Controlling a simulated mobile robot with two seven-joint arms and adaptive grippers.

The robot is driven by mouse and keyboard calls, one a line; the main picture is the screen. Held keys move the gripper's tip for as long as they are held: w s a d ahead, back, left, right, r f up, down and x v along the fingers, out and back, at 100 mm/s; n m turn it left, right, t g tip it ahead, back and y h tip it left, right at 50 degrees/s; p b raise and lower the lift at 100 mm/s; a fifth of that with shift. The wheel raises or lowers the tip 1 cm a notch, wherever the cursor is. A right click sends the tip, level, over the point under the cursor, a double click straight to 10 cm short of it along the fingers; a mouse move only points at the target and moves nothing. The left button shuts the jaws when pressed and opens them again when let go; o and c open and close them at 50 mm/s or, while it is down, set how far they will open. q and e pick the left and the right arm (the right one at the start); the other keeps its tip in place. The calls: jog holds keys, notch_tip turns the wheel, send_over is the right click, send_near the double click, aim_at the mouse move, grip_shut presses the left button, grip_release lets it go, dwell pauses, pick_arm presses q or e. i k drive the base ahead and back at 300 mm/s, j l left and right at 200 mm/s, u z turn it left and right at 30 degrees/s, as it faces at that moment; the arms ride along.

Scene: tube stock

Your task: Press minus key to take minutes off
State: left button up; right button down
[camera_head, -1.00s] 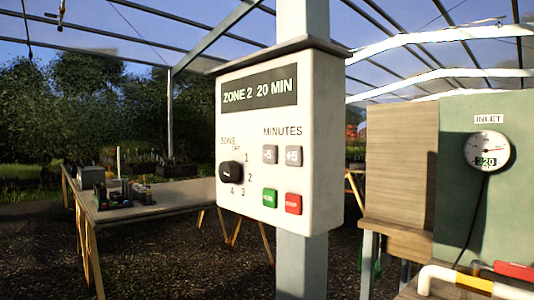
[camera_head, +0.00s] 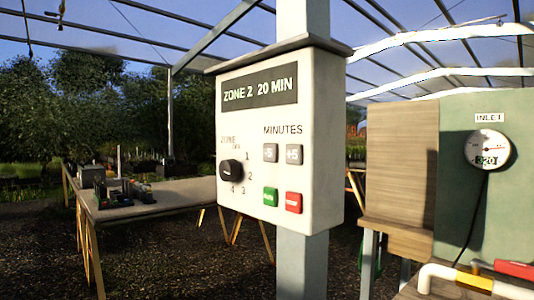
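The control box (camera_head: 320,190) is fixed to a pale post. Its display (camera_head: 260,92) reads ZONE 2 20 MIN. Under the MINUTES label, the grey minus key (camera_head: 270,153), marked -5, sits left of the grey plus key (camera_head: 294,154), marked +5. A green key (camera_head: 270,197) and a red key (camera_head: 293,202) are below them. The black zone knob (camera_head: 231,171) is at the left of the panel. Nothing covers the keys. Neither of my grippers shows in the head view.
A long table (camera_head: 165,196) with small items on it stands to the left. On the right are a wooden panel (camera_head: 400,160), a green board (camera_head: 460,130) with an INLET gauge (camera_head: 486,149), and a white pipe (camera_head: 440,275) with red and yellow parts. The space before the box is clear.

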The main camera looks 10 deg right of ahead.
aim_at(270, 151)
jog(key=k, duration=0.6)
jog(key=z, duration=1.75)
jog(key=k+j, duration=0.55)
jog(key=j, duration=0.3)
jog(key=k+j, duration=0.3)
jog(key=j+z, duration=0.05)
jog(key=j, duration=0.1)
